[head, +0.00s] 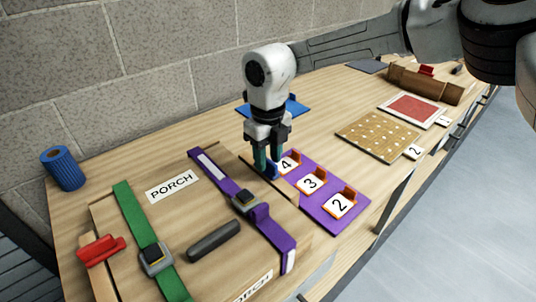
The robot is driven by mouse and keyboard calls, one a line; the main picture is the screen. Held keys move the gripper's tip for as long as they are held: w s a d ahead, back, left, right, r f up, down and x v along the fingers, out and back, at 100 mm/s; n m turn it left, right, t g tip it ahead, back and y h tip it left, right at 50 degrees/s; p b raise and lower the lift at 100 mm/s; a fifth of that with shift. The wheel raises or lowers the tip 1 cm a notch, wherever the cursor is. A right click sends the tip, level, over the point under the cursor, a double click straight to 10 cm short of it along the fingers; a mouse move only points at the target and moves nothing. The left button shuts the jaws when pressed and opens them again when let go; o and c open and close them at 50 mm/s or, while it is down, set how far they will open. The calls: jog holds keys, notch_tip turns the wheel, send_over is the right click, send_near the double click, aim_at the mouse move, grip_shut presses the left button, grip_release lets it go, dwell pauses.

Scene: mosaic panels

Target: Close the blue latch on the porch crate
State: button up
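The wooden porch crate (126,211) stands at the front left of the table, with a white PORCH label on its lid. The blue latch (271,173) shows as a small blue part at the crate's right end, mostly hidden by my gripper. My gripper (267,170) points down over it, its teal fingertips at the latch. The fingers look close together with a narrow gap. I cannot tell whether they touch or hold the latch, nor the latch's angle. A red latch (100,250) is on the crate's left end.
Green (138,225) and purple (222,182) buckled straps cross the crate, with a dark handle (213,241) between them. A purple panel (344,224) with numbered clips lies close on the right. A blue cylinder (62,168) stands by the wall. A pegboard (378,135) lies farther right.

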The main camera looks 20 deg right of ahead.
grip_shut()
dwell(0.5)
jog(key=n+p, duration=0.1)
jog(key=n, duration=0.3)
jog(key=shift+s+a+r+p, duration=0.1)
jog(key=shift+s+a+p, duration=0.05)
jog(key=shift+a+p, duration=0.2)
jog(key=n, duration=0.4)
jog(key=shift+s+a+n+p, duration=0.2)
jog(key=shift+s+n+p, duration=0.05)
jog(key=shift+n+p, duration=0.1)
jog(key=shift+s+n, duration=0.25)
jog(key=shift+n, duration=1.3)
jog(key=shift+s+n, duration=0.25)
jog(key=shift+n, duration=1.3)
jog(key=shift+s+n, duration=0.25)
jog(key=shift+n, duration=1.3)
grip_release()
